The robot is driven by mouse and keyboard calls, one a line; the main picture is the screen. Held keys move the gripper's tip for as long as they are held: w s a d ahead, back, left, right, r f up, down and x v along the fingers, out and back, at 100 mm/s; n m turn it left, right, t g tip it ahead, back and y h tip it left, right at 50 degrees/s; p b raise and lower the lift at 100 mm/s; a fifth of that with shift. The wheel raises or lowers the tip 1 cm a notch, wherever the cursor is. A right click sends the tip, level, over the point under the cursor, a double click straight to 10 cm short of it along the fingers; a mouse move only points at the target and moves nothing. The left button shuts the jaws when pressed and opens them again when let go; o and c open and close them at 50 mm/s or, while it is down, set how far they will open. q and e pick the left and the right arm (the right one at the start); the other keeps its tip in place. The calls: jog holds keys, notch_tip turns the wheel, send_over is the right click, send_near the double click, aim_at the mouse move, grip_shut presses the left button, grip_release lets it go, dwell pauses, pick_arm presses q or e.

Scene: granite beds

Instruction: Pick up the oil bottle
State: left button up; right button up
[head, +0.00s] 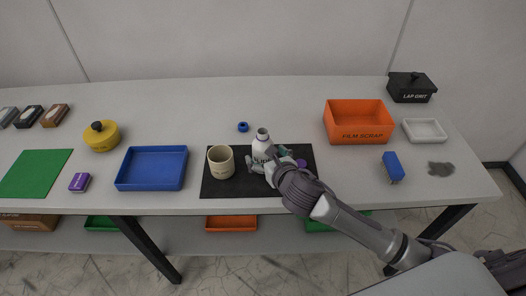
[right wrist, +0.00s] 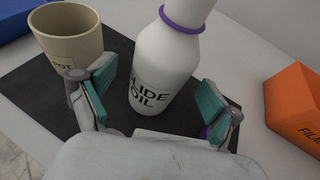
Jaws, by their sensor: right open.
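The oil bottle (head: 262,146) is white and stands upright on a black mat (head: 228,188) at the middle of the table. In the right wrist view the bottle (right wrist: 163,72) shows the text "LIDE OIL" and a purple ring around its neck. My right gripper (head: 268,162) is open, its teal-padded fingers at the bottle. In the right wrist view the gripper (right wrist: 157,92) has one finger on each side of the bottle's lower body, with gaps visible. My left gripper is not in view.
A cream pot (head: 221,162) stands left of the bottle on the mat. A small purple thing (head: 301,163) lies right of the gripper, partly hidden. A blue tray (head: 152,168) is further left. An orange film scrap bin (head: 358,121) stands at the right.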

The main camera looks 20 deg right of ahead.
jog(key=x, duration=0.2)
jog(key=shift+w+f, duration=0.15)
jog(key=shift+w, duration=0.15)
jog(key=c, duration=1.5)
